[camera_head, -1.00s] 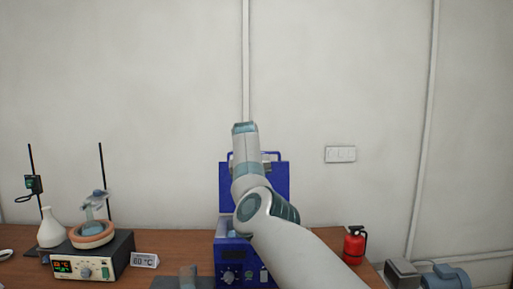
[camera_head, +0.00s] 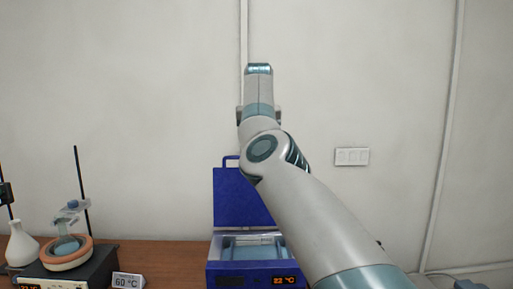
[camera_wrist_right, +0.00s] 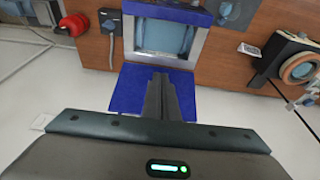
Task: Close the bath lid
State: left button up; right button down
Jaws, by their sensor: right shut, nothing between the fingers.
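The blue bath (camera_head: 228,275) stands on the wooden table, low in the middle of the head view, with a lit orange display. Its blue lid (camera_head: 238,198) stands open and upright at the back, with a handle on its top edge. In the right wrist view the bath (camera_wrist_right: 140,8) shows its open basin, and the lid (camera_wrist_right: 126,88) lies below it in the picture. My right gripper (camera_wrist_right: 160,78) is shut and empty, its fingers overlapping the lid there; I cannot tell whether they touch it. In the head view my arm hides the fingers. My left gripper is not in view.
A heater with a flask in an orange-rimmed bowl (camera_head: 66,254), a white flask (camera_head: 22,244) and a "60 °C" card (camera_head: 128,281) are left of the bath. A red extinguisher (camera_wrist_right: 74,24) shows in the wrist view. The wall (camera_head: 110,90) is behind the table.

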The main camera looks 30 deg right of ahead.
aim_at(236, 203)
jog(key=i+l, duration=0.9)
jog(key=i, duration=0.05)
